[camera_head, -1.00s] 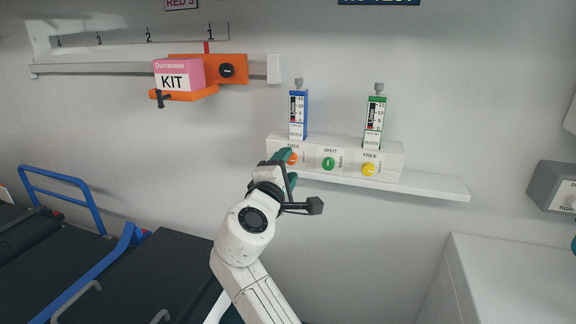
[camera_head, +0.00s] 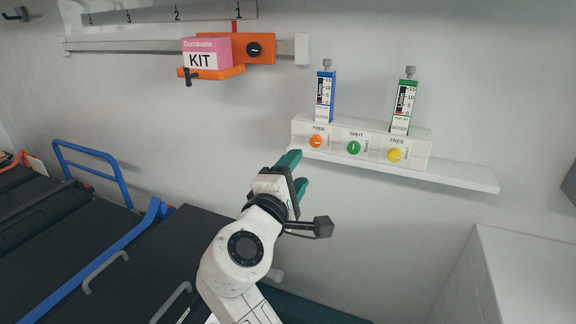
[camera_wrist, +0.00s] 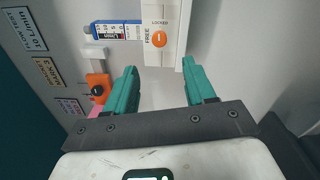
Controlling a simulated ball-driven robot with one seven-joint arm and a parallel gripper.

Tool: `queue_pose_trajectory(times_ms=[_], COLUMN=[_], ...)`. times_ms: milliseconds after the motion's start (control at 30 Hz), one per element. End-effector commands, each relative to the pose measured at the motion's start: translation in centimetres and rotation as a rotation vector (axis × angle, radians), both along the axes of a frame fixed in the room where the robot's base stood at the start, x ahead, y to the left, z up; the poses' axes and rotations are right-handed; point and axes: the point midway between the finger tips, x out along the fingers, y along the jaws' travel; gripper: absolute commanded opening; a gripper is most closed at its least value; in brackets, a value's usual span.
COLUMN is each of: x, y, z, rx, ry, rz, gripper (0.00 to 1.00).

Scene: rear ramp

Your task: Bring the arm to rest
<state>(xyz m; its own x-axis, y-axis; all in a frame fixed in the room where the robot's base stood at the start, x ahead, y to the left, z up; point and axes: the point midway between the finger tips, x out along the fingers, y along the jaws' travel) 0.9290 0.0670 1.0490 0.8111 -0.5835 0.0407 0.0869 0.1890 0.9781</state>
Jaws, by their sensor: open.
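My gripper (camera_head: 297,173) is open, with its two green fingers apart and nothing between them. In the head view it hangs in the air below and left of the white valve panel (camera_head: 374,158). In the wrist view the fingers (camera_wrist: 157,88) point toward the wall, and the panel's orange knob (camera_wrist: 159,39) shows just beyond the gap between them. The fingers appear apart from the panel. My white arm reaches up from the bottom of the head view.
The panel also has a green knob (camera_head: 354,148) and a yellow knob (camera_head: 395,155), with blue (camera_head: 325,97) and green (camera_head: 403,106) gauges above. A shelf (camera_head: 450,176) runs under it. An orange holder (camera_head: 262,48) carries a pink KIT box (camera_head: 207,54). Black stretchers (camera_head: 150,250) stand lower left.

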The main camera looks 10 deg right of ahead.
Motion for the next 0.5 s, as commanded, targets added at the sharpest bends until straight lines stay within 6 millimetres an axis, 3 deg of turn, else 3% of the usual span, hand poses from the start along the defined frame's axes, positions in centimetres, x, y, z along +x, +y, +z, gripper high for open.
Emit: queue_pose_trajectory(times_ms=[133,267,367,500], x=[-0.9,-3.6,-7.0,-13.3], y=[-2.3,-6.5,-9.7,-13.2], z=[-2.9,-8.8,-14.0,-20.5], rx=[0.104,0.322,0.524,0.805], ry=[0.043,0.120,0.190,0.277], rz=[-0.019,-0.071,-0.137,-0.261], gripper=[0.55,0.55,0.55,0.55])
